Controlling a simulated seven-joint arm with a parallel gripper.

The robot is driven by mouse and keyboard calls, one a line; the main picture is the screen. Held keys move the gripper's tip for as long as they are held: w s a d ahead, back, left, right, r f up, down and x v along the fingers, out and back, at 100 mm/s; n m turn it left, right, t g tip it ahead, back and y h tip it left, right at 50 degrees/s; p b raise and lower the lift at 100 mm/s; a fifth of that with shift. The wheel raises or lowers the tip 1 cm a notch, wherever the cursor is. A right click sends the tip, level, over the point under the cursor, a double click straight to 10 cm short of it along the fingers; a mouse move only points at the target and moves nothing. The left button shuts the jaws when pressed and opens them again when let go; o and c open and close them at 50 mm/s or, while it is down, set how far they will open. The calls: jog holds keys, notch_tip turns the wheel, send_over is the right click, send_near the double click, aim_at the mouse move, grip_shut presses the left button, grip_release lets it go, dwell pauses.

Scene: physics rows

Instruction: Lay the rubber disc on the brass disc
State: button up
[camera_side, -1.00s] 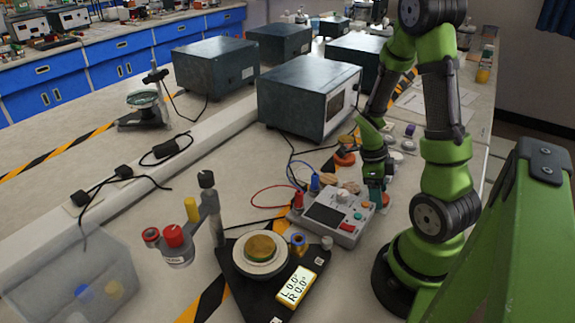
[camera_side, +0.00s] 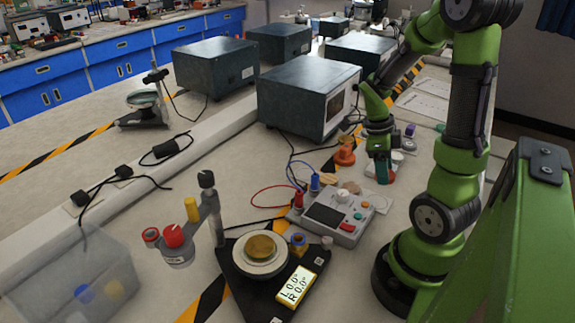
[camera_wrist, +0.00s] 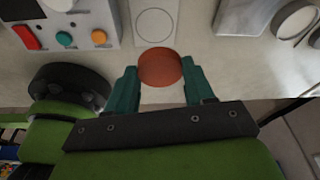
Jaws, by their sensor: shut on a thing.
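The brass disc (camera_side: 261,247) lies flat on a pale round plate (camera_side: 262,266) on a dark triangular stand, at the front centre of the side view. My gripper (camera_side: 384,178) is behind and right of it, beyond the grey meter box. In the wrist view, its teal fingers (camera_wrist: 160,76) are shut on a red-orange disc (camera_wrist: 160,67), which looks like the rubber disc. The fingers grip it from both sides. In the side view the fingers largely hide the held disc. My gripper is well apart from the brass disc.
The meter box (camera_side: 338,217) with red and blue leads stands between my gripper and the stand. An orange piece (camera_side: 344,155) and other small discs lie near my gripper. A clear bin (camera_side: 75,280) is front left.

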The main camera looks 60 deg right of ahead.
jog(key=shift+v, duration=1.05)
jog(key=w+a+n+h, duration=0.1)
jog(key=w+a+n, duration=0.3)
jog(key=w+a, duration=0.2)
notch_tip(320, 180, up, 6)
jog(key=n+t+h, duration=0.1)
jog(key=n+t, duration=0.3)
jog(key=n, duration=1.3)
send_over(260, 245)
jog(key=shift+s+a, duration=0.2)
jog(key=shift+s, duration=0.05)
jog(key=shift+a+r+n+t, duration=0.2)
jog(key=shift+n+t, duration=0.1)
jog(key=shift+n, duration=0.2)
jog(key=shift+f+n, duration=0.2)
jog(key=shift+n, duration=0.1)
jog(key=shift+f, duration=2.2)
jog(key=shift+f, duration=0.55)
